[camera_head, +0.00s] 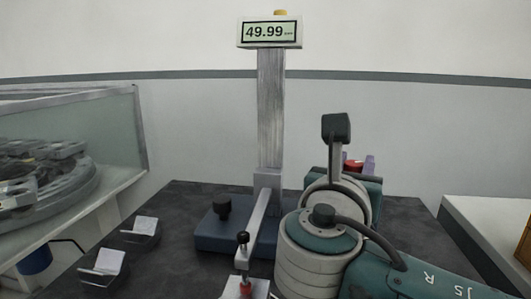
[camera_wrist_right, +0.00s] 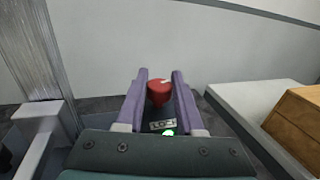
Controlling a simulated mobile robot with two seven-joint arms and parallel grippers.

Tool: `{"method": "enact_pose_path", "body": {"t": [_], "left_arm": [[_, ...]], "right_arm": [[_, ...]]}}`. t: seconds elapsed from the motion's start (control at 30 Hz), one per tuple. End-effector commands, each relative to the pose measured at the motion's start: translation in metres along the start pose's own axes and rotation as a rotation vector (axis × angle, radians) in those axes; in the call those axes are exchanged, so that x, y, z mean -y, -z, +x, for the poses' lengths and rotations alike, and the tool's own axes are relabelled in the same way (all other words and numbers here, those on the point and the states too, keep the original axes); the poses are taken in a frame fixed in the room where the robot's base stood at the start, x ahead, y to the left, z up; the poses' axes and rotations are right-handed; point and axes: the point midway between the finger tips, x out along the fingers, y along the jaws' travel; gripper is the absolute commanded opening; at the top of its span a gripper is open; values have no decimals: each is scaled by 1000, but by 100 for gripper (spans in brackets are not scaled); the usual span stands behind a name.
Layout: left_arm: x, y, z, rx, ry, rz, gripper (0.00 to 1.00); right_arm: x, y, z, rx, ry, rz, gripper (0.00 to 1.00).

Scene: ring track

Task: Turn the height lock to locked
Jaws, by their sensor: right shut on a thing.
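The height lock is a red knob (camera_wrist_right: 159,91) in the right wrist view, between the two purple fingers of my right gripper (camera_wrist_right: 160,88). The fingers are shut on it. A small label (camera_wrist_right: 162,124) with partly readable letters and a green mark lies just below the knob. In the head view only a bit of the red knob (camera_head: 352,164) shows behind my right arm, with a purple fingertip beside it. The height gauge has a grey column (camera_head: 271,110) and a display (camera_head: 270,32) reading 49.99. My left gripper is not in view.
The gauge's blue base (camera_head: 215,232) with a black knob (camera_head: 222,205) stands on a dark table (camera_head: 180,205). Two small holders (camera_head: 103,267) with white cards are at the left. A glass-sided case (camera_head: 115,140) stands further left, a white counter (camera_head: 475,220) at the right.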

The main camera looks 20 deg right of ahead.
Motion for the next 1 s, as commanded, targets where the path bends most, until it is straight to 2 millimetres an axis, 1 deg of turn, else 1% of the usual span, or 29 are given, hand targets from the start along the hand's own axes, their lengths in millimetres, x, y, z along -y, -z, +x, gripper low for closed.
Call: {"method": "enact_pose_path", "body": {"t": [0.07,0.3,0.5,0.73,1.0], "left_arm": [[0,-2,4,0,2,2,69],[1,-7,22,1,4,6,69],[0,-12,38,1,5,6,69],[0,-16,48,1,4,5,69],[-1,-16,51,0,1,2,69]], "right_arm": [[-2,1,0,0,70,5,0],[-2,3,0,3,273,5,0],[-1,2,0,4,398,6,0],[0,1,1,3,484,4,0],[0,0,1,2,516,3,0]]}}
